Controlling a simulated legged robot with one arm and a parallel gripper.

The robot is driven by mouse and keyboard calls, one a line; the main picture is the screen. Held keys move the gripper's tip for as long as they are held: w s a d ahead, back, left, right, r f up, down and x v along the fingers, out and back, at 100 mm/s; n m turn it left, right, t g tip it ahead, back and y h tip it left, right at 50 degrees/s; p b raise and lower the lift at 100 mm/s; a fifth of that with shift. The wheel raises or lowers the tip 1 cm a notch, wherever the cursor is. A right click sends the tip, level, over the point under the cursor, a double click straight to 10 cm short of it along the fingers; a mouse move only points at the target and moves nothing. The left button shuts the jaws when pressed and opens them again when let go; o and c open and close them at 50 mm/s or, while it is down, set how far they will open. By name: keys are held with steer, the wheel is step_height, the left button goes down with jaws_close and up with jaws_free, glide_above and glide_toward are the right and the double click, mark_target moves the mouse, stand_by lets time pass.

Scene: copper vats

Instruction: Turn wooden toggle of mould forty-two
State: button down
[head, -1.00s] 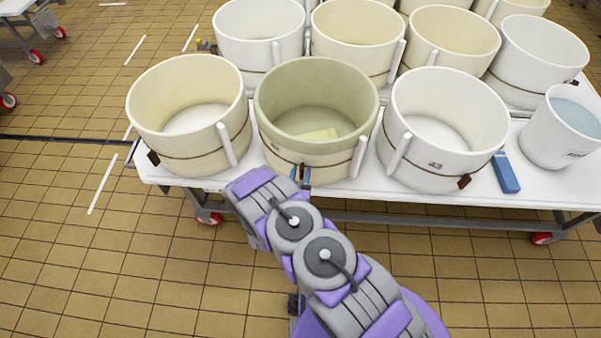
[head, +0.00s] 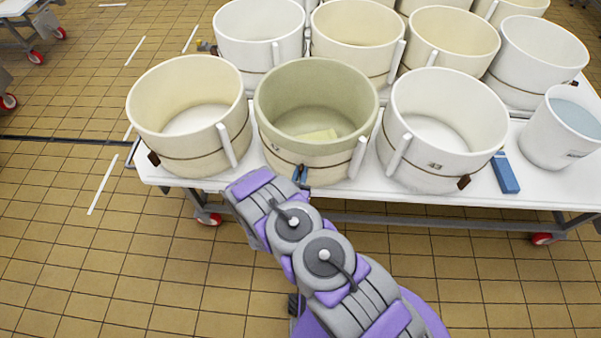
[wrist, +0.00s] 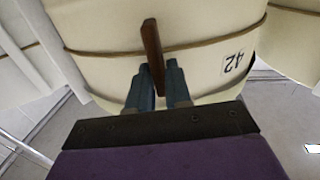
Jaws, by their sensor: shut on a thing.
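Mould forty-two (head: 268,110) is the pale green round tub at the middle of the front row. It stands upright on the white table and has a brown cord around its side. In the wrist view, its label "42" (wrist: 233,62) appears upside down to the right of the toggle. The brown wooden toggle (wrist: 151,42) lies across the cord, nearly upright in this view and slightly tilted. My gripper (wrist: 160,82) is shut on the toggle's near end, with one blue-grey finger on each side. In the head view, my gripper (head: 300,174) is at the mould's front lower side.
More moulds fill the row behind. A blue block (head: 505,173) and a white bucket (head: 545,135) are at the table's right. The tiled floor (head: 110,270) at front left is clear.

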steer(key=shift+w+a+f+n, duration=0.1)
steer(key=shift+a+f+n, duration=0.25)
steer(key=shift+n, duration=2.55)
steer(key=shift+s+a+f+n, duration=0.1)
steer(key=shift+a+f+n, duration=0.25)
steer(key=shift+n, duration=2.55)
steer(key=shift+w+a+f+n, duration=0.1)
steer(key=shift+a+f+n, duration=0.2)
steer(key=shift+n, duration=2.6)
steer(key=c, duration=1.1)
jaws_free()
steer(key=shift+a+f, duration=0.1)
steer(key=shift+c, duration=0.2)
steer(key=s+a+p, duration=0.3)
steer(key=s+p, duration=0.1)
steer(key=s, duration=1.3)
